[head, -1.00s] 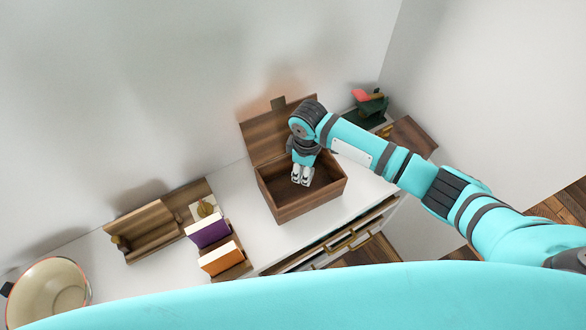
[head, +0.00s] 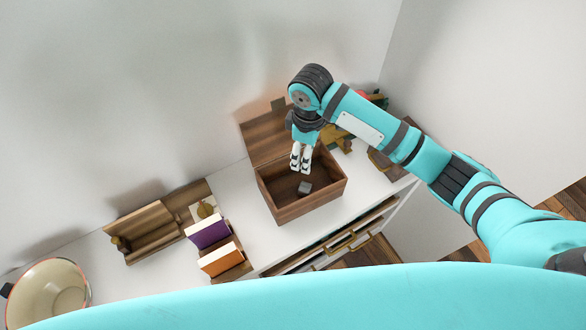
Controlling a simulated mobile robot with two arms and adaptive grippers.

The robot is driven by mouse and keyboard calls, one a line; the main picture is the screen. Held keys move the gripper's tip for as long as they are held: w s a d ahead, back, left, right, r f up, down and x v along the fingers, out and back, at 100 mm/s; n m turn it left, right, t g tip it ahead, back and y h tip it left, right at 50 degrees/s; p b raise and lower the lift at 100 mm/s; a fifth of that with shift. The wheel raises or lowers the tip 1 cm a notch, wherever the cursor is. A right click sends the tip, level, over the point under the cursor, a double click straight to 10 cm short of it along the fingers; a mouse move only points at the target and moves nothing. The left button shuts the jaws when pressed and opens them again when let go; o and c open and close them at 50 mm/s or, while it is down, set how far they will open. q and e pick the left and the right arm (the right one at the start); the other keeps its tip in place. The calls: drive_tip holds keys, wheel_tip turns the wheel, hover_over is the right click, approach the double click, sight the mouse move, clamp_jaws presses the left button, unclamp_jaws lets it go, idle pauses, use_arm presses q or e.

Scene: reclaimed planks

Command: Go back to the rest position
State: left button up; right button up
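My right gripper (head: 300,168) hangs fingers-down over the open wooden box (head: 310,207). Its two pale fingers show a small gap with nothing between them, so it looks open and empty. A small grey block (head: 304,187) lies on the box floor just below the fingertips, apart from them. The box lid (head: 268,136) stands open against the wall behind. My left gripper is not in view.
A white cabinet top (head: 290,238) carries everything, with a partly open drawer (head: 350,238) in front. Left are a wooden bookend holder (head: 150,230), a purple book (head: 208,232), an orange book (head: 220,259) and a cream bowl (head: 48,292). My arm partly hides dark green and red things at right.

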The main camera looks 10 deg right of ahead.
drive_tip(key=shift+r, duration=1.35)
